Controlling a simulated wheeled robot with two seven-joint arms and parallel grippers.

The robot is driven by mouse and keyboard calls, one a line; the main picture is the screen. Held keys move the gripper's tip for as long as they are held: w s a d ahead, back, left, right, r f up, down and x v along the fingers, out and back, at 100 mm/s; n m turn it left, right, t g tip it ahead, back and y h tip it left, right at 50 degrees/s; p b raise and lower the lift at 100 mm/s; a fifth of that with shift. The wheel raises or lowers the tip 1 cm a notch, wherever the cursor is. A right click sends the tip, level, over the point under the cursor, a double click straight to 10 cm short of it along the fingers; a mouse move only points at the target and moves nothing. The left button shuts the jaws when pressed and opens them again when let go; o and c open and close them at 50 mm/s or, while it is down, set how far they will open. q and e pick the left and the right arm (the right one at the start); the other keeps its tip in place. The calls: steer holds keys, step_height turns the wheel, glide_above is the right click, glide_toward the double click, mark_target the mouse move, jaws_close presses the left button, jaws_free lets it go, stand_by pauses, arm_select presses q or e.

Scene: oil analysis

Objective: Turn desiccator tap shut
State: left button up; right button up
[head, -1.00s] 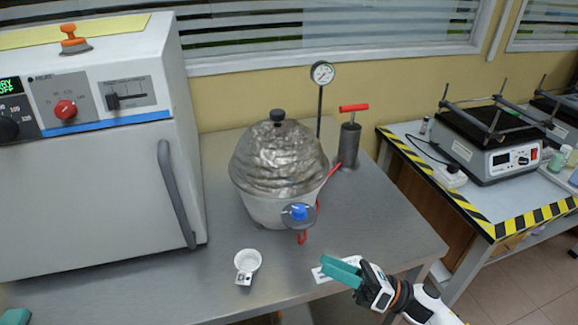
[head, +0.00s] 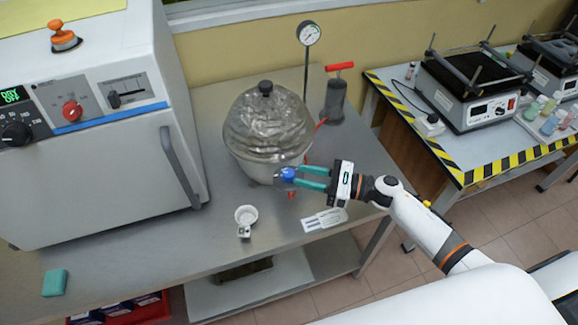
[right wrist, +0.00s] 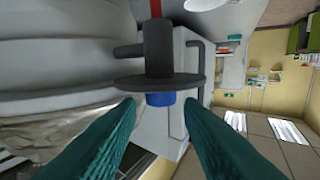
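The desiccator (head: 268,125), with a silvery domed lid and black top knob, stands on the steel bench. Its tap, a blue knob (head: 287,174), sticks out at the front right. My right gripper (head: 293,175) is at the tap with its two teal fingers apart, one on each side of the knob. In the right wrist view the blue knob (right wrist: 160,99) lies between the open fingertips, under a dark disc (right wrist: 158,81); gaps seem to show on both sides. I cannot tell whether a finger touches it. My left gripper is not in view.
A pressure gauge (head: 309,35) and a red-handled hand pump (head: 335,96) stand behind. A white oven (head: 95,170) is at left. A small white dish (head: 246,215) and a label card (head: 325,220) lie in front. A teal block (head: 54,283) is lower left.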

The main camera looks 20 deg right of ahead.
mark_target(294, 174)
steer(key=shift+p+x, duration=0.55)
steer(key=shift+x, duration=1.8)
steer(key=c, duration=0.7)
steer(key=shift+o, duration=0.2)
